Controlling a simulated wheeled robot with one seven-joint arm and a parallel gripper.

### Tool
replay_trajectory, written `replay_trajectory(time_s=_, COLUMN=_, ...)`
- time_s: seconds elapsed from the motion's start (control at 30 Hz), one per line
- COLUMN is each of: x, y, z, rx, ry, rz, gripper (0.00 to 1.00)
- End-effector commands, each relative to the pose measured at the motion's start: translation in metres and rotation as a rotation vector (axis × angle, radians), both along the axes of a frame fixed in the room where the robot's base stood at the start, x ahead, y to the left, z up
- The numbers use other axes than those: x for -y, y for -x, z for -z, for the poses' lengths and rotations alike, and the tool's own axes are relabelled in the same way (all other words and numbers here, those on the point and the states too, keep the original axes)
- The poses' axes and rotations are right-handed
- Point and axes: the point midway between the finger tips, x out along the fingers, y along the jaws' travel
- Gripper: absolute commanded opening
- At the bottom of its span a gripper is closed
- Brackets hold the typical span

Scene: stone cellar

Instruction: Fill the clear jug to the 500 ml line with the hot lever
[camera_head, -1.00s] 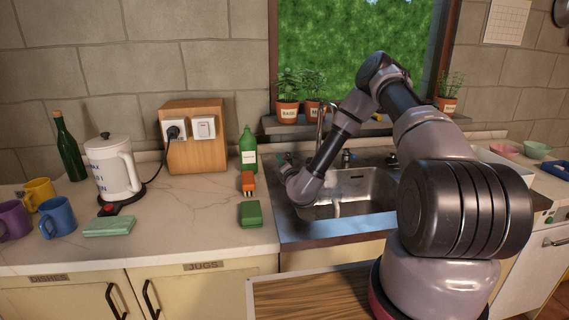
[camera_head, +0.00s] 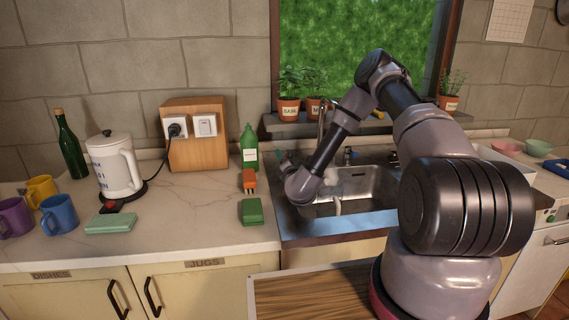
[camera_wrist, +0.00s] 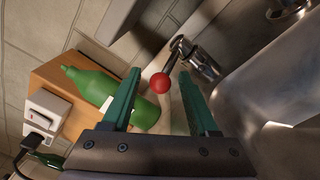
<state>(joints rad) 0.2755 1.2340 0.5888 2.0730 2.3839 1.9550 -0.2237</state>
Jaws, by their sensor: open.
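My gripper (camera_wrist: 160,76) is open, with its two green fingers apart. In the wrist view the red ball (camera_wrist: 160,83) of the hot lever shows between the fingers, its dark stem running to a metal tap body (camera_wrist: 198,62). I cannot tell whether a finger touches it. In the head view the gripper is at the left rear of the sink, largely hidden behind my wrist. The tap spout (camera_head: 321,122) rises behind my arm. A pale curved shape (camera_head: 338,206) and a whitish haze show in the sink. I cannot make out the clear jug for certain.
A green bottle (camera_head: 249,148) and wooden socket box (camera_head: 198,150) stand left of the sink (camera_head: 372,187); the bottle is close beside one finger in the wrist view. An orange item, a green sponge (camera_head: 252,212), a kettle (camera_head: 112,166) and mugs sit on the counter.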

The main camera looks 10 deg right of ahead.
Motion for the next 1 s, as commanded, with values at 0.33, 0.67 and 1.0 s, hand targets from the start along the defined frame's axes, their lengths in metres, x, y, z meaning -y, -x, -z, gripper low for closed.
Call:
replay_trajectory(time_s=0.33, x=0.003, y=0.061, z=0.000, rx=-0.003, ry=0.000, rz=-0.004, gripper=0.60)
replay_trajectory(time_s=0.67, x=0.008, y=0.102, z=0.000, rx=0.000, ry=0.000, rz=-0.002, gripper=0.60)
replay_trajectory(time_s=1.0, x=0.009, y=0.105, z=0.000, rx=0.000, ry=0.000, rz=0.000, gripper=0.53)
